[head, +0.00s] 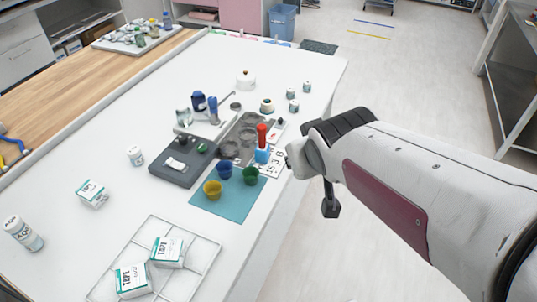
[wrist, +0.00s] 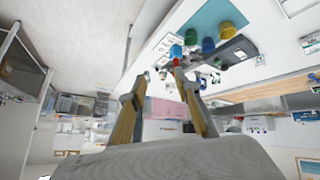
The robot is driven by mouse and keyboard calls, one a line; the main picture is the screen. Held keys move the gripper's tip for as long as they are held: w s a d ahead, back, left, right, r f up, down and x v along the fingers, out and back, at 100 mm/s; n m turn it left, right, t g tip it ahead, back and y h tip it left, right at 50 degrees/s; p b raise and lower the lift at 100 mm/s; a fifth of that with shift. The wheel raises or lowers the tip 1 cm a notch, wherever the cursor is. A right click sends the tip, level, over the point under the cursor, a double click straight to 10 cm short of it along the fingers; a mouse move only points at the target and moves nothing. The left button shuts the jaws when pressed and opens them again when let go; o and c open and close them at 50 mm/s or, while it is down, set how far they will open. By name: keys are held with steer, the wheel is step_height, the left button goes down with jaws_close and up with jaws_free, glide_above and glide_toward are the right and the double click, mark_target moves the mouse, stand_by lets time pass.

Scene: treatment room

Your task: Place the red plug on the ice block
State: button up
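The red plug (head: 262,134) stands upright in the head view, directly above the light blue ice block (head: 262,155), and appears to rest on it. The exact contact is too small to see. In the wrist view the red plug (wrist: 176,62) also adjoins the light blue block (wrist: 176,51), just beyond one fingertip. My gripper (wrist: 160,74) is open, with its two fingers spread apart and nothing between them. In the head view my arm's end is right of the block, apart from the plug, and the fingertips cannot be made out clearly.
Blue, yellow and green cups stand on a teal mat (head: 231,208) near the block. A grey tray (head: 182,166) and small jars lie behind and left. A wire rack (head: 205,262) with tape boxes is at the front. The floor right of the table is clear.

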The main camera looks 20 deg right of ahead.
steer(key=s+a+g+y, duration=0.1)
steer(key=s+a, duration=0.2)
steer(key=s, duration=0.3)
steer(key=s+a+g+y, duration=0.1)
steer(key=s+a, duration=0.3)
steer(key=s, duration=0.3)
steer(key=shift+s+a+r, duration=0.25)
steer(key=shift+r, duration=0.05)
stand_by(0.6)
